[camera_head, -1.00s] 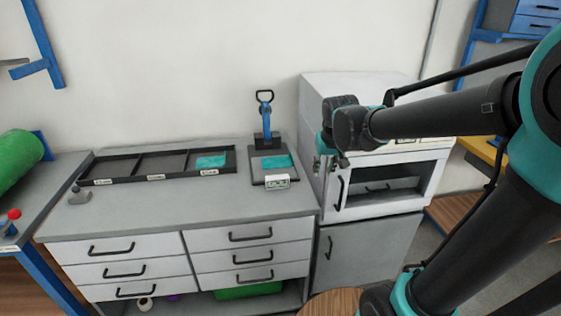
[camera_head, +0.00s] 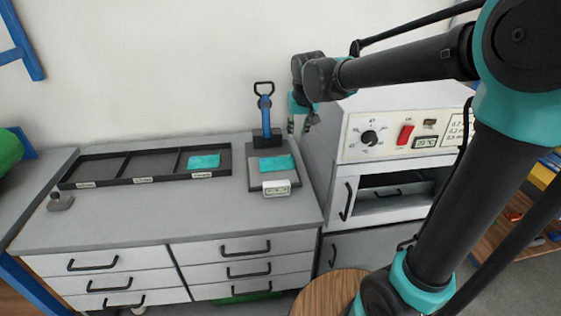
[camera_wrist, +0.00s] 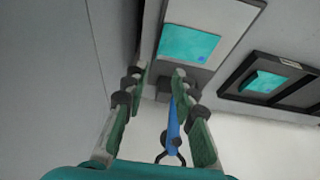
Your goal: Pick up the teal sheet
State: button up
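One teal sheet (camera_head: 276,163) lies on the flat plate of a small device with a blue lever, towards the right of the grey counter; the wrist view also shows it (camera_wrist: 188,44). A second teal sheet (camera_head: 204,161) lies in the right compartment of the black tray (camera_head: 146,180), and shows at the right of the wrist view (camera_wrist: 263,81). My gripper (camera_head: 303,122) is in the air by the oven's upper left edge, right of the lever device. In the wrist view my gripper's fingers (camera_wrist: 158,78) are apart with nothing between them.
The blue lever (camera_head: 265,108) stands upright behind the plate, with a small display (camera_head: 276,188) at its front. A white oven (camera_head: 385,150) with knob and red switch stands close on the right. A grey weight-like object (camera_head: 61,202) sits at left. The counter's front is clear.

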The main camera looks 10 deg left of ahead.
aim_at(288, 162)
jog(key=x, duration=1.5)
jog(key=shift+w+f, duration=0.2)
jog(key=shift+c, duration=0.5)
grip_shut()
